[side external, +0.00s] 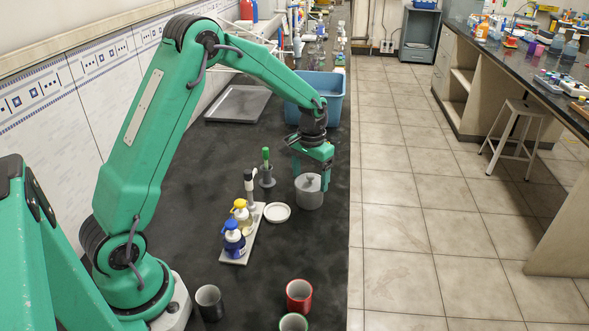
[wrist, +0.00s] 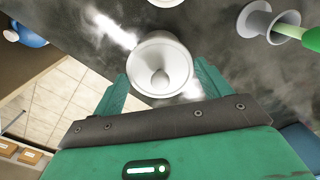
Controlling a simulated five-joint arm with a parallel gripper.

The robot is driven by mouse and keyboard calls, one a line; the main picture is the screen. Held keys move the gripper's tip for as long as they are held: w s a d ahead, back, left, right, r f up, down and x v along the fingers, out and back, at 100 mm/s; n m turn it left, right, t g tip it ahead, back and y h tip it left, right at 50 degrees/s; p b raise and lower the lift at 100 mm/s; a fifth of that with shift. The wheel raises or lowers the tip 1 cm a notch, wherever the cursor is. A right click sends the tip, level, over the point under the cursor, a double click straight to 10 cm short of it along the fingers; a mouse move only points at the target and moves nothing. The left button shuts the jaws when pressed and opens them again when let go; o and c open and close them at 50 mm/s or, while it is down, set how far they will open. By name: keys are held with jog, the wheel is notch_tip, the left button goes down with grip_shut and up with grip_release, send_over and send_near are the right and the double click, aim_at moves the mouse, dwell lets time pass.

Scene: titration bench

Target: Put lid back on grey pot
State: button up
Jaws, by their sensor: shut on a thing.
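The grey pot (side external: 309,198) stands upright on the black bench top, near its right edge. A pale grey lid with a round knob (side external: 310,181) shows at the pot's top; in the wrist view the round lid (wrist: 160,50) and its knob lie between my fingers. My gripper (side external: 311,176) is over the pot, pointing down, with its fingers on either side of the lid and shut on it. It also shows in the wrist view (wrist: 160,88). I cannot tell whether the lid rests fully on the rim. The pot's inside is hidden.
A white dish (side external: 277,213) lies left of the pot. A green-handled tool stands in a grey holder (side external: 267,180). Blue and yellow bottles stand on a pale tray (side external: 254,236). Red (side external: 299,296), black (side external: 210,302) and green (side external: 293,322) cups stand in front. A blue tub (side external: 330,95) is behind.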

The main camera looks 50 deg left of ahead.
dwell(0.4)
jog(key=o, duration=1)
jog(key=shift+r, duration=0.1)
jog(key=shift+r, duration=3.4)
grip_shut()
